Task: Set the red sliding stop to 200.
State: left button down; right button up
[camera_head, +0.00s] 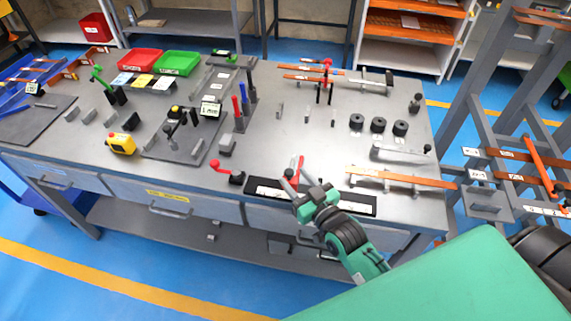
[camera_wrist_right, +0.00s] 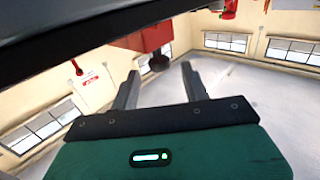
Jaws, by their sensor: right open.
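The red sliding stop (camera_head: 299,163) shows as a narrow red piece at the black rail with a pale scale (camera_head: 268,191), at the front edge of the bench. My right gripper (camera_head: 297,179) is over the rail, beside the stop, and partly hides both. In the right wrist view a red block (camera_wrist_right: 147,40) with a dark round knob appears beyond the fingertips of my open right gripper (camera_wrist_right: 160,70). The knob lines up between the fingers, apparently ungripped. The scale's numbers are too small to read. My left gripper is not in view.
A red-handled clamp (camera_head: 235,178) stands left of the rail. A copper bar on supports (camera_head: 400,178) lies to its right. Several black cylinders (camera_head: 378,124) stand behind. The bender (camera_head: 180,122) and a yellow box (camera_head: 121,144) are at left. The bench middle is fairly clear.

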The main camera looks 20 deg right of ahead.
jog(key=shift+w+a+p, duration=0.15)
jog(key=shift+w, duration=0.75)
jog(key=shift+w+a+p, duration=0.15)
jog(key=shift+w+a, duration=0.05)
jog(key=shift+w, duration=0.75)
jog(key=shift+w+a+p, duration=0.15)
jog(key=shift+w, duration=0.75)
grip_shut()
